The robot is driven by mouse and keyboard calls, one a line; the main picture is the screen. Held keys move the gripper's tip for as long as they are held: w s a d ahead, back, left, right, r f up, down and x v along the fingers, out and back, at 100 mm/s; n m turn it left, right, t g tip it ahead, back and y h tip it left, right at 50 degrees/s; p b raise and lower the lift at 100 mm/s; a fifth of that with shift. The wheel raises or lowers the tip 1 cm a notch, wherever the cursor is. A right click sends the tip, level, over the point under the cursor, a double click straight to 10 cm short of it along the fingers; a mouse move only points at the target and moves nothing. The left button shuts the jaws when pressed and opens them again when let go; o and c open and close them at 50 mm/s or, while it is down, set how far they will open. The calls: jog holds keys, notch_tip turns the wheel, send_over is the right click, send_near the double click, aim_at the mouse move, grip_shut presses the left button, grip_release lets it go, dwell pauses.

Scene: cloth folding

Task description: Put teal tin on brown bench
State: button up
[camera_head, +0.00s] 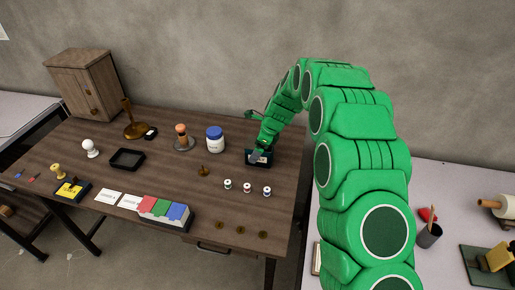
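The teal tin appears to be the small dark box (251,160) with a pale patch on its front, near the right end of the brown bench (285,185). It seems to rest on the bench top, but I cannot be sure of contact. My gripper (262,150), at the end of the green arm, is right at the box and partly covers its top. The fingers are too small and hidden to show whether they are open or closed on it.
A white jar with a blue lid (215,140), a stamp (183,140), a black tray (127,159) and small spools (247,188) stand nearby. A cabinet (88,85) stands at the back left. A pale table (445,185) lies to the right.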

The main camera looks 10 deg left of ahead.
jog(key=v, duration=1.2)
jog(key=shift+r, duration=0.1)
jog(key=shift+s+d+r, duration=0.1)
jog(key=shift+s+r, duration=0.05)
jog(key=shift+r, duration=0.1)
jog(key=s+d+r+n+h, duration=0.1)
jog(key=s+d+r+n, duration=0.5)
jog(key=s+d, duration=0.4)
jog(key=s+d+r+n+h, duration=0.1)
jog(key=s+d+n, duration=0.3)
jog(key=s, duration=0.9)
jog(key=s+d+r+n+g+h, duration=0.1)
jog(key=s+d+n, duration=0.3)
jog(key=s+d, duration=0.4)
jog(key=s+d+r+n+h, duration=0.1)
jog(key=s+d+r+n, duration=0.2)
jog(key=s, duration=1.4)
jog(key=d+n, duration=0.1)
jog(key=d, duration=0.2)
jog(key=shift+s+g+h, duration=0.3)
jog(key=shift+s+g, duration=0.05)
jog(key=shift+g, duration=0.05)
